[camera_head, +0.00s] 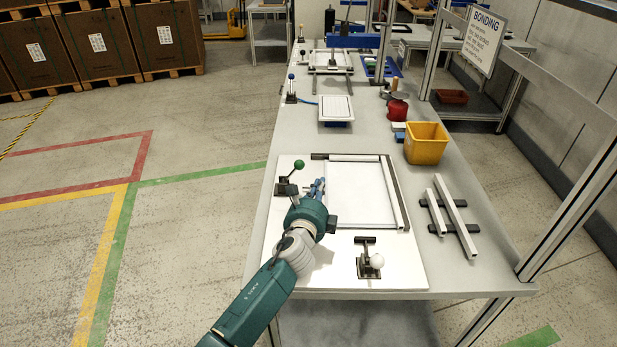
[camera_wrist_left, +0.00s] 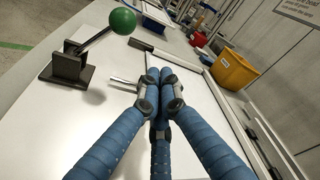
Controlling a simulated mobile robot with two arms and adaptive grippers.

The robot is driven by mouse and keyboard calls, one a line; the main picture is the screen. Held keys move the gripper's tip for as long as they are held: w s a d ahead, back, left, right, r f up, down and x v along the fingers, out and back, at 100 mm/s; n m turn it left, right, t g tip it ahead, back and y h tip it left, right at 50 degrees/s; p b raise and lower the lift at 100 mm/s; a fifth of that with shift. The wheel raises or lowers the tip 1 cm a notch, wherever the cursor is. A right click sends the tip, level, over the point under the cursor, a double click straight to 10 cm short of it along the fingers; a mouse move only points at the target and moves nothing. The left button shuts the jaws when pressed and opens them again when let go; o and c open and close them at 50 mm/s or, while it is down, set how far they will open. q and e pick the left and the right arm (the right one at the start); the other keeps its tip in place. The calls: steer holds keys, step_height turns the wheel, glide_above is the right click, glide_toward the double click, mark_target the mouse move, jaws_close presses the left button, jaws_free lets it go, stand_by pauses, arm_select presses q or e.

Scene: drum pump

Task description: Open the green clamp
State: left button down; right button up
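The green clamp is a dark toggle clamp with a green ball on its lever. In the head view its ball (camera_head: 299,164) and dark base (camera_head: 286,188) stand at the left edge of the white board (camera_head: 283,230). In the left wrist view the green ball (camera_wrist_left: 123,20) is at upper left, its lever slanting up from the base (camera_wrist_left: 68,66). My left gripper (camera_head: 319,187) is over the board, just right of the clamp and apart from the ball. Its blue fingers (camera_wrist_left: 163,78) come together at the tips with nothing visible between them. My right gripper is out of view.
A frame of bars (camera_head: 393,193) lies on the board. White profiles (camera_head: 455,214) on dark supports lie to the right. A yellow bin (camera_head: 426,143) and a red container (camera_head: 397,109) stand farther back.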

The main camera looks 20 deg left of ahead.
mark_target(293, 172)
arm_select(q)
steer(key=shift+w+a+r+p, duration=0.15)
steer(key=shift+a+r+p, duration=0.2)
steer(key=shift+a, duration=0.25)
steer(key=shift+w+a+r+p, duration=0.1)
steer(key=shift+a+r+p, duration=0.15)
steer(key=shift+a+r, duration=0.3)
steer(key=shift+a, duration=0.4)
steer(key=shift+a+r, duration=0.1)
steer(key=shift+a, duration=0.05)
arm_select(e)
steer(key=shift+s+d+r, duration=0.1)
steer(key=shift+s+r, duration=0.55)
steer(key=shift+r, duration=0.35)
arm_select(q)
steer(key=shift+a+r+n, duration=0.25)
steer(key=shift+n, duration=0.25)
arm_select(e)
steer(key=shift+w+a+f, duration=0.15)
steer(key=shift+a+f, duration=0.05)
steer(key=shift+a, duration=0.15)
